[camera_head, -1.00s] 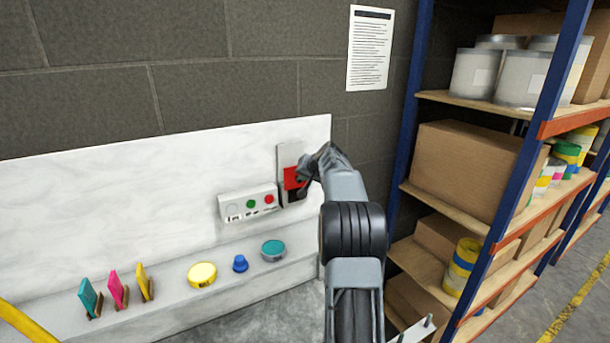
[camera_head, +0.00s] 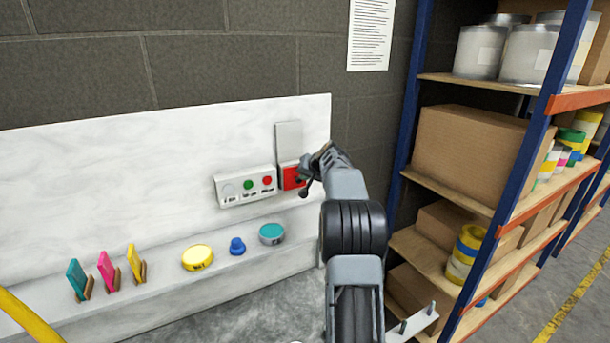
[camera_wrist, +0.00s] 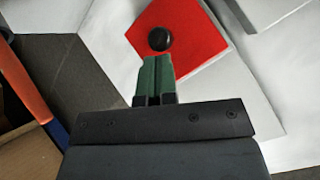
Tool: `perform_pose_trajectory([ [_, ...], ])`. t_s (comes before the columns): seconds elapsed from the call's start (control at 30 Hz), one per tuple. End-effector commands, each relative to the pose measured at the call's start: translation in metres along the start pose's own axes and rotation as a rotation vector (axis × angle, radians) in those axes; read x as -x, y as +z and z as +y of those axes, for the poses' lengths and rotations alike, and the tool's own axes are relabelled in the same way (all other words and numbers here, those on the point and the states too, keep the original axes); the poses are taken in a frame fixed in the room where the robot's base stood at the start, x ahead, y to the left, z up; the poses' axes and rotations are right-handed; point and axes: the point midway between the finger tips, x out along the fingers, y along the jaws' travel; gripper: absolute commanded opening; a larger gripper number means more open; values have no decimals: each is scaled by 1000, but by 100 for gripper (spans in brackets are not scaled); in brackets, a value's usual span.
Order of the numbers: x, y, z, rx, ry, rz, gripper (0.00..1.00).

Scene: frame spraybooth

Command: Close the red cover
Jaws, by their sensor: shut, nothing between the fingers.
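The red cover (camera_head: 287,179) sits at the lower end of an upright grey plate (camera_head: 288,141) on the white wall panel. It looks flat against the plate, and no dark gap shows beneath it. It also fills the upper middle of the wrist view (camera_wrist: 196,47), with a round black knob (camera_wrist: 159,39) on it. My gripper (camera_head: 304,187) is at the right side of the cover and hides part of it. In the wrist view my green fingertips (camera_wrist: 157,62) are together and empty, just below the knob. I cannot tell whether they touch it.
A button box (camera_head: 246,186) with white, green and red buttons is left of the cover. Below, a ledge holds a yellow disc (camera_head: 198,258), a blue knob (camera_head: 237,246), a teal disc (camera_head: 271,234) and coloured tags. A loaded shelf rack (camera_head: 480,190) stands close on the right.

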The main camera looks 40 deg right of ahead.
Motion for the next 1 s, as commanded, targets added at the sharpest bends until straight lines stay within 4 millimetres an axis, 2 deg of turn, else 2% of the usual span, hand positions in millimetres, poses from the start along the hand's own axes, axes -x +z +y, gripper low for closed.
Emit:
perform_pose_trajectory([
  [0.13, 24, -26, -10, 6, -5, 5, 0],
  [0.4, 75, -20, -5, 6, -5, 9, 0],
  [0.6, 104, -21, -6, 6, -5, 8, 0],
  [0.8, 118, -21, -6, 6, -6, 6, 0],
  [1.0, 120, -21, -6, -7, -6, 6, 0],
])
